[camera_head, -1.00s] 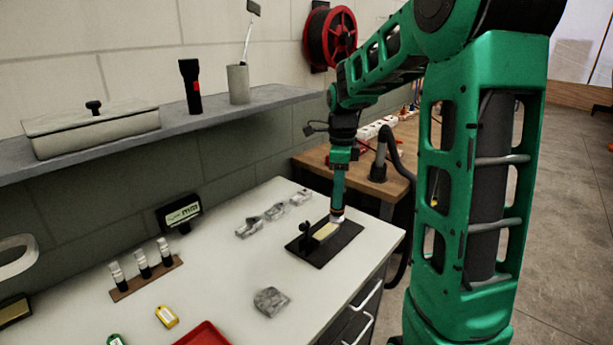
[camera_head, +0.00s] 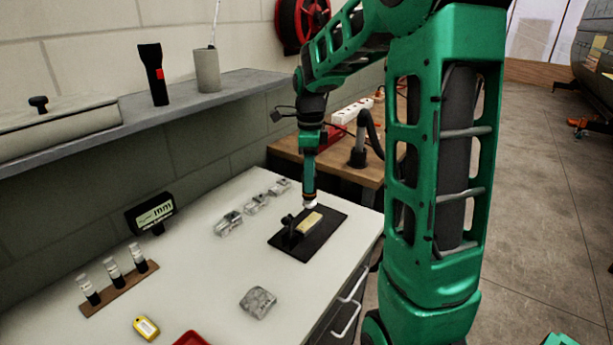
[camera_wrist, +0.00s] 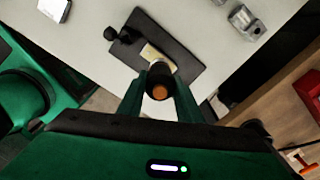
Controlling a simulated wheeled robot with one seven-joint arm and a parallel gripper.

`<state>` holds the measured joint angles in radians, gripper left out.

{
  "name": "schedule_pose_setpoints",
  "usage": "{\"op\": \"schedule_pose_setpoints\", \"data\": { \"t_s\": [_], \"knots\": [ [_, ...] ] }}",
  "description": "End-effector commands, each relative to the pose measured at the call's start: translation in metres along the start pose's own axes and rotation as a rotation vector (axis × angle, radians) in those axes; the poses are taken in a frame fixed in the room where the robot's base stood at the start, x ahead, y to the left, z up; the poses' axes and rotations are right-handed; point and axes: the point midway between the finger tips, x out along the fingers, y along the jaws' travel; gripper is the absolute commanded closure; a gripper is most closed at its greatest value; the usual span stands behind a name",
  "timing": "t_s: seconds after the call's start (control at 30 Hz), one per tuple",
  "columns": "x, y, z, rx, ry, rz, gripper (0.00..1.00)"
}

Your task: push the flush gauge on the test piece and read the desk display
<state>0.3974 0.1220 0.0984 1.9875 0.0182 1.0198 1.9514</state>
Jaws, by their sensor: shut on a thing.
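My gripper (camera_head: 309,186) points down over the test stand and is shut on the flush gauge (camera_wrist: 160,82), a dark cylinder with an orange end in the wrist view. Its white lower end (camera_head: 310,205) shows in the head view, at the far end of the test piece. The test piece (camera_head: 309,223) is a small cream block on a black plate (camera_head: 327,237); part of it also shows in the wrist view (camera_wrist: 151,53). I cannot tell whether the gauge touches it. The desk display (camera_head: 154,213) stands at the back left; "mm" shows, but no number is legible.
Several clear or grey small parts (camera_head: 256,204) lie behind the plate. A grey lump (camera_head: 258,302) lies in front. A wooden bench (camera_head: 345,168) stands beyond the desk.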

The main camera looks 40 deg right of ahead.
Motion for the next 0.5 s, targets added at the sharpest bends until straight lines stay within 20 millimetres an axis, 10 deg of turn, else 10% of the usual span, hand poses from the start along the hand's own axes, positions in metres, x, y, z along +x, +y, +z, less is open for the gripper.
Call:
{"op": "schedule_pose_setpoints", "data": {
  "t_s": [0.5],
  "knots": [
    [0.045,0.000,0.000,0.000,0.000,0.000,0.91]
  ]
}}
